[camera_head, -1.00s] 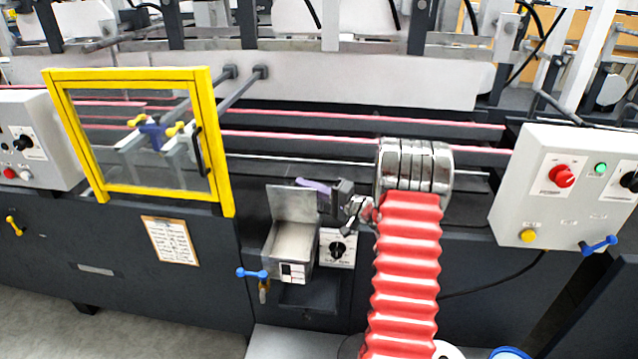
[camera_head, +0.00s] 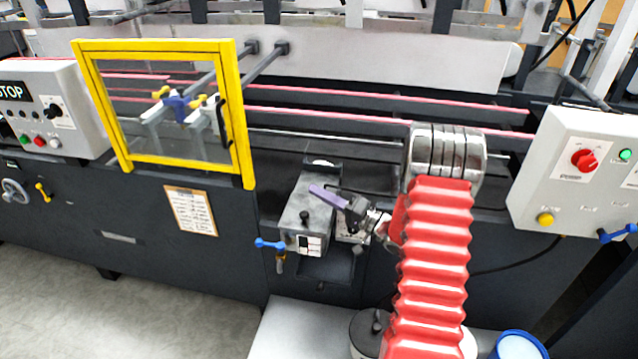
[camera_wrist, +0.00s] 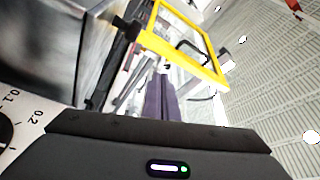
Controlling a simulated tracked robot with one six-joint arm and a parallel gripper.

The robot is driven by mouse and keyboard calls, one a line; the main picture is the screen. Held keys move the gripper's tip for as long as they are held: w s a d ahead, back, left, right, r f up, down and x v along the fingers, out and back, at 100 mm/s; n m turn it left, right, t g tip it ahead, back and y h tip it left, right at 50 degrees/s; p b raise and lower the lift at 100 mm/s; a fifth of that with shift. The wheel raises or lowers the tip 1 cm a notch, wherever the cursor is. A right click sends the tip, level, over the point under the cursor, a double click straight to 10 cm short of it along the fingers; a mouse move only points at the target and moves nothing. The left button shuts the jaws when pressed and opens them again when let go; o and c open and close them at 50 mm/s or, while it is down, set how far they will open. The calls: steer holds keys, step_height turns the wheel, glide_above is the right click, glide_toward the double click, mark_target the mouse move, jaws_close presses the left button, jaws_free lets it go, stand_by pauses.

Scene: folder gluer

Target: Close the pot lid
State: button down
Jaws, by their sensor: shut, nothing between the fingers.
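The grey metal pot (camera_head: 307,248) is fixed to the front of the machine. Its lid (camera_head: 306,208) lies flat over the top, with a small dark knob on it; the inside of the pot is hidden. My gripper (camera_head: 318,192), with purple fingers, is shut and empty, over the right side of the lid. I cannot tell whether it touches the lid. In the wrist view the purple fingers (camera_wrist: 160,97) are together, and a blurred grey metal surface fills the upper left.
A blue-handled valve (camera_head: 270,244) sticks out at the pot's lower left. The yellow-framed guard (camera_head: 245,150) stands to the left. A control box (camera_head: 560,185) with red and yellow buttons is at the right. A blue-rimmed container (camera_head: 520,345) is at the bottom right.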

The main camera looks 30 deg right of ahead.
mark_target(316, 225)
steer(key=f, duration=0.1)
steer(key=s+a+f, duration=0.2)
steer(key=shift+f, duration=0.2)
steer(key=shift+s+a+f, duration=0.2)
steer(key=shift+s+f, duration=0.05)
steer(key=shift+f, duration=0.5)
steer(key=shift+s+a+f, duration=0.15)
steer(key=shift+s+f, duration=0.05)
steer(key=shift+f, duration=0.5)
steer(key=shift+r, duration=0.2)
steer(key=shift+y, duration=0.3)
step_height(316, 225, up, 4)
steer(key=shift+d+r, duration=0.1)
steer(key=shift+d, duration=0.05)
steer(key=shift+d+r, duration=0.2)
steer(key=s+d+f, duration=0.3)
steer(key=s+d, duration=0.2)
steer(key=d, duration=0.2)
steer(key=shift+s+f, duration=0.25)
steer(key=shift+f, duration=0.05)
